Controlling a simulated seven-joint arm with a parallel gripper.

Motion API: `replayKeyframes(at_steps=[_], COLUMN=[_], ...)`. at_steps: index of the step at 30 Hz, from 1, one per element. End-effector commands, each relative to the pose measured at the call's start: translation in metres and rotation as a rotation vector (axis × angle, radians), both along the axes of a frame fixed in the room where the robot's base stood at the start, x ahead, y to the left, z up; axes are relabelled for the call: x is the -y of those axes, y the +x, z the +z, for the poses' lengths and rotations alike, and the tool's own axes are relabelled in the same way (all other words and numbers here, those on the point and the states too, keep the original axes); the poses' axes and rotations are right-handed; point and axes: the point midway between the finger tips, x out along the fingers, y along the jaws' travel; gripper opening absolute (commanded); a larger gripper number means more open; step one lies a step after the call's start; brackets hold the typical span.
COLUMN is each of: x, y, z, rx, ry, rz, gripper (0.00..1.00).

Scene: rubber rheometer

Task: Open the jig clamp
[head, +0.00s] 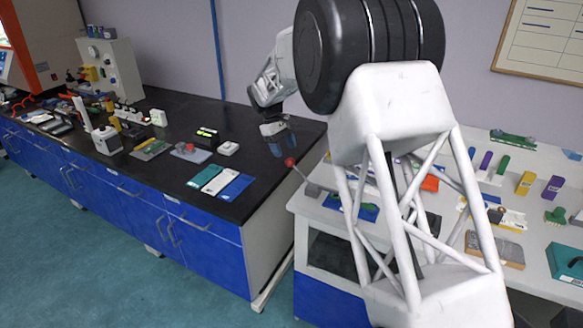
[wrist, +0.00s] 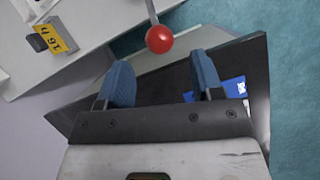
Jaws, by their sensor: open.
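The jig clamp's lever (head: 301,174) is a thin grey rod with a red ball knob (head: 290,162). It slants up and left over the left edge of the white table. In the wrist view the red ball (wrist: 159,39) and part of its rod (wrist: 152,12) show just beyond the fingertips, sideways between the two fingers. My gripper (head: 278,148) has blue finger pads and is just above and left of the knob in the head view. In the wrist view my gripper (wrist: 162,68) is open and empty. Much of the clamp's base is hidden behind my arm.
The black bench (head: 225,172) at left holds several cards and instruments. The white table (head: 545,238) at right carries several coloured blocks. A gap separates bench and table.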

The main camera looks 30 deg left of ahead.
Motion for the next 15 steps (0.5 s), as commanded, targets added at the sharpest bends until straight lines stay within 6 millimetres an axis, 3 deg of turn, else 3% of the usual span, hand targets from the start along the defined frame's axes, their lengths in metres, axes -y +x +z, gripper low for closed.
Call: replayKeyframes(at_steps=[8, 15], x=[0.002, 0.011], y=[0.0, -0.001], z=[-0.005, -0.024], rx=[-0.001, -0.001], ry=[-0.001, -0.001], rz=[0.0, -0.001], gripper=[0.6, 0.6])
